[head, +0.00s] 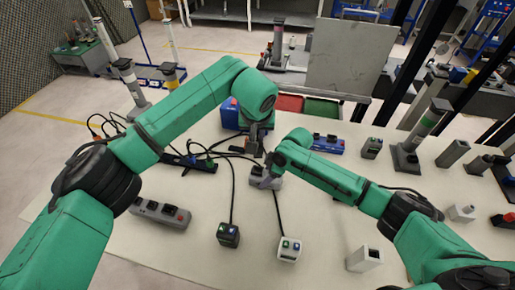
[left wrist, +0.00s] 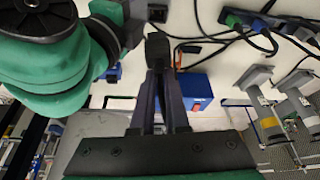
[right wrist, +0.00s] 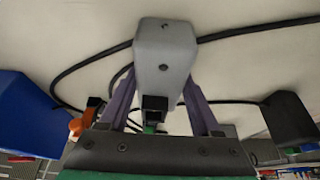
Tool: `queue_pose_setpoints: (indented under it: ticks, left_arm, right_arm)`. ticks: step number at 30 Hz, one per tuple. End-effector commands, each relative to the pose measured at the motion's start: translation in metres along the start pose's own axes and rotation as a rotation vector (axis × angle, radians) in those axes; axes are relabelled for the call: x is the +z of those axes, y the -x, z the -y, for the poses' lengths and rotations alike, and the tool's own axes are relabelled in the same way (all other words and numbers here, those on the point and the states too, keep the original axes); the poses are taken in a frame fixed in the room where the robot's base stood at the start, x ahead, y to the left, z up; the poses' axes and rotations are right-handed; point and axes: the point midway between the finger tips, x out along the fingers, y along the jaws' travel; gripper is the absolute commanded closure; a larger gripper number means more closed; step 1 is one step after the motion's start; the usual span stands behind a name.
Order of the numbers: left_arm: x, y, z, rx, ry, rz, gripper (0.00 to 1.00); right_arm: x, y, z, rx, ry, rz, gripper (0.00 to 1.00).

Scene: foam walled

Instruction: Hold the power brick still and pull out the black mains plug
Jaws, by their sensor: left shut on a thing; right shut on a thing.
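The light grey power brick (right wrist: 165,60) is between the fingers of my right gripper (right wrist: 165,108) in the right wrist view. A dark socket opening shows on its near end, with a cable behind it. In the head view the brick (head: 262,184) is partly hidden by my right gripper (head: 268,179) and rests at table height. My left gripper (left wrist: 160,66) is shut on the black mains plug (left wrist: 157,46), seen in the left wrist view. In the head view my left gripper (head: 254,152) is just behind the brick; the plug is mostly hidden there, and the plug looks apart from the brick.
A blue box (head: 231,116) stands behind my left gripper. A black switch box (head: 228,235) and a white one (head: 289,249) with cables are in front. A grey power strip (head: 160,214) lies left, a blue strip (head: 328,144) right. Loose black cables cross the table.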

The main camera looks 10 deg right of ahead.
Motion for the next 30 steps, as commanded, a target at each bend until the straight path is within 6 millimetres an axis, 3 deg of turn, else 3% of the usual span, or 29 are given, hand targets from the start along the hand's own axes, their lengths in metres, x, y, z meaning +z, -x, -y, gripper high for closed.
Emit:
queue_pose_setpoints:
  ticks: [9,10,12,22,26,30]
  left_arm:
    - [-0.003,0.009,0.000,-0.001,0.000,0.002,1.00]
    - [-0.004,0.009,0.000,-0.001,0.000,0.001,1.00]
    - [-0.004,0.009,0.000,-0.001,0.000,0.001,1.00]
    - [-0.004,0.009,0.000,-0.001,0.000,0.001,1.00]
    - [-0.004,0.009,0.000,-0.001,0.000,0.001,1.00]
    - [-0.004,0.009,0.000,-0.001,0.000,0.001,1.00]
  right_arm:
    - [0.000,0.000,0.000,0.000,0.000,-0.001,1.00]
    - [0.000,0.000,0.000,0.000,0.000,-0.001,0.24]
    - [0.000,0.000,0.000,0.000,0.000,-0.001,0.00]
    - [0.000,0.007,-0.001,0.001,0.000,-0.002,0.00]
    - [0.000,0.033,-0.001,0.004,0.002,-0.001,0.00]
    - [0.000,0.073,-0.001,0.004,0.002,-0.002,0.00]
